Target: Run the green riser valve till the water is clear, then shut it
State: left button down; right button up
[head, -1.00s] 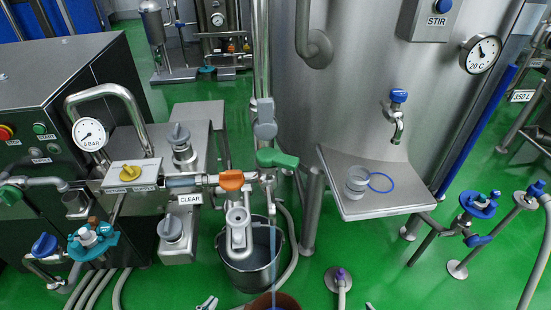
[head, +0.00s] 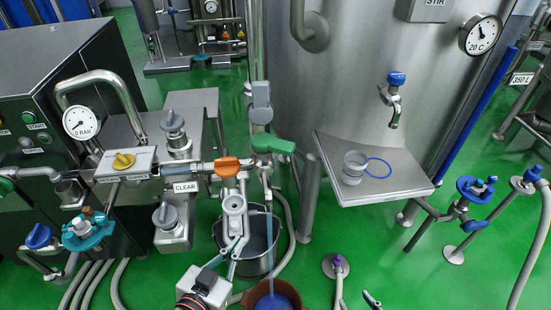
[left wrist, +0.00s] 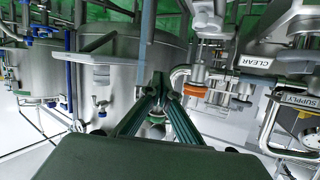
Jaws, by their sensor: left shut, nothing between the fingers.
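The green riser valve handle (head: 273,144) sits on the pipe beside the tank, just right of the orange valve handle (head: 227,167). A thin bluish stream (head: 270,245) falls past the steel bucket into a brown bucket (head: 262,302) holding blue-looking liquid. My left gripper (head: 238,246) is shut and empty, below the green handle and in front of the steel bucket. Its dark fingers (left wrist: 162,95) converge in the left wrist view, where the orange handle (left wrist: 197,91) shows beside them. Only a grey tip of my right gripper (head: 372,299) shows at the bottom edge.
A steel bucket (head: 281,263) stands under the pipework. The pump unit with gauge (head: 81,122) and CLEAR label (head: 186,187) is at left. A shelf (head: 405,183) bears a clear cup (head: 355,167) and blue ring (head: 378,168). Hoses cross the floor.

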pick_arm(q)
jog(key=w+d+r+t+h, duration=0.1)
jog(key=d+r+t, duration=0.1)
jog(key=r, duration=0.6)
jog(key=w+d+r+t+h, duration=0.1)
jog(key=d+r, duration=0.2)
jog(key=r, duration=0.4)
send_near(281, 152)
jog(key=shift+n, duration=0.3)
jog(key=x, duration=0.7)
jog(key=shift+s+f, duration=0.1)
pick_arm(e)
jog(key=shift+f, duration=0.3)
pick_arm(q)
jog(key=shift+d, duration=0.1)
pick_arm(e)
jog(key=shift+s, duration=0.1)
